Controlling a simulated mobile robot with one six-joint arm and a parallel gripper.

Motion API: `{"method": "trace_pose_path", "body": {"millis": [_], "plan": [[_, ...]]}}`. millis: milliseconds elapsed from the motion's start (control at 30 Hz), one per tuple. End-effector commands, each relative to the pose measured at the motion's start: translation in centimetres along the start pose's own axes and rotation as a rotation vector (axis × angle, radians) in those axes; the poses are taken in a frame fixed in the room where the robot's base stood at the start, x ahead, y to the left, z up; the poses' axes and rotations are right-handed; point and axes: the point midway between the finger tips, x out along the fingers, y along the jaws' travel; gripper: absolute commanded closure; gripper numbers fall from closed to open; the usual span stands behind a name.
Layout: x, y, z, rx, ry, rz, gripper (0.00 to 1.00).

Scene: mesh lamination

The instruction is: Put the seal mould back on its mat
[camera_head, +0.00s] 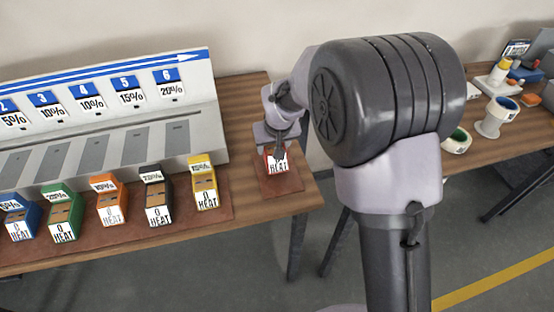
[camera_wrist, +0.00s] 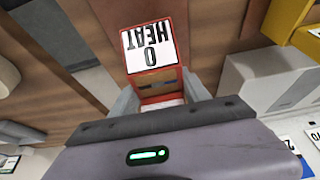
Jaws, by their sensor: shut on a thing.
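The seal mould is a small red block with a white "0 HEAT" label. In the head view the seal mould (camera_head: 279,168) is at or over a small red-brown mat (camera_head: 290,187) on the table's right end. In the wrist view the seal mould (camera_wrist: 177,77) is between the fingers. My gripper (camera_head: 277,146) is above the mat and shut on the mould; in the wrist view my gripper (camera_wrist: 158,97) has one grey finger on each side of it. I cannot tell whether the mould's underside touches the mat.
Blue, green, orange, black and yellow (camera_head: 205,187) moulds stand on a long mat (camera_head: 130,247) to the left. A grey-white numbered rack (camera_head: 205,110) stands behind them. The wooden table (camera_head: 245,100) ends just right of the small mat.

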Motion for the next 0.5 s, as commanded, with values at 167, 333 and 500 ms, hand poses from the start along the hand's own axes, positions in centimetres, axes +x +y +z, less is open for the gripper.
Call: {"method": "trace_pose_path", "body": {"millis": [167, 333, 500], "plan": [[3.0, 0.0, 1.3, 0.000, -0.002, 0.000, 1.00], [2.7, 0.0, 1.1, 0.000, -0.001, 0.000, 1.00], [3.0, 0.0, 1.3, 0.000, -0.002, 0.000, 0.40]]}}
